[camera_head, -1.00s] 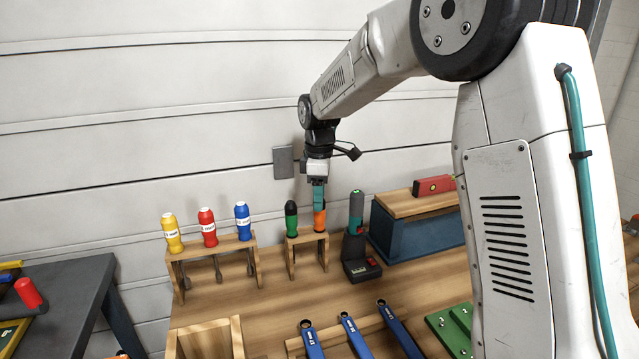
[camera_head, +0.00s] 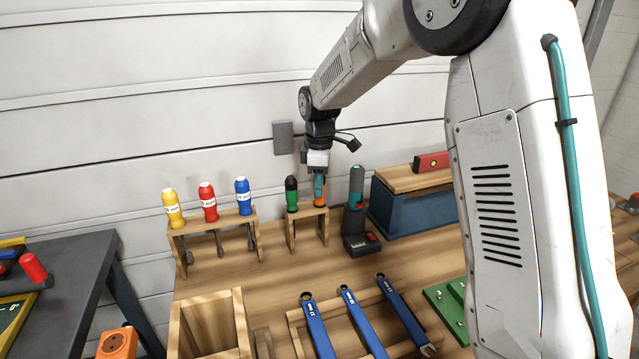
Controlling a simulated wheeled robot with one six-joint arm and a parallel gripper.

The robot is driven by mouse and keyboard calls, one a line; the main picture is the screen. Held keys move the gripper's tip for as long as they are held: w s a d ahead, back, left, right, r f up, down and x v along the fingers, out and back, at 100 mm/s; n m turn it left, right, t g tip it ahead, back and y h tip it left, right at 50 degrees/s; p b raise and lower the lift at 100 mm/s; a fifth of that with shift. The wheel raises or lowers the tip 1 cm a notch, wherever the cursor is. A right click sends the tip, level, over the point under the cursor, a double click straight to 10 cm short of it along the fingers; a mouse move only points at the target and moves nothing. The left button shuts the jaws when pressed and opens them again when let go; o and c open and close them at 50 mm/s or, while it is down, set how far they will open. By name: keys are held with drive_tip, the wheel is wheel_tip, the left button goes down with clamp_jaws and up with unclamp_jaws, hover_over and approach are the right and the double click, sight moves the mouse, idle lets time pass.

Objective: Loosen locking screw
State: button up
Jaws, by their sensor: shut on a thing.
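My gripper (camera_head: 319,180) points down at the small wooden rack at the back of the workbench. It is shut on the orange-handled screwdriver (camera_head: 320,196), whose handle shows between and below the fingers. The screwdriver stands upright at the rack (camera_head: 309,213); I cannot tell whether it is lifted from its slot. A green screwdriver with a black top (camera_head: 292,194) stands beside it on the left in the same rack. The locking screw cannot be made out in this view.
A charger with a teal-and-black tool (camera_head: 356,187) stands just right of my gripper. A larger rack holds yellow (camera_head: 172,207), red (camera_head: 208,201) and blue (camera_head: 243,196) screwdrivers. Blue wrenches (camera_head: 360,322) and an open wooden box (camera_head: 208,322) lie in front. A blue toolbox (camera_head: 412,201) stands at right.

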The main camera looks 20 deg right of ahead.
drive_tip(key=shift+r, duration=6.35)
drive_tip(key=shift+o, duration=0.8)
drive_tip(key=shift+c, duration=0.8)
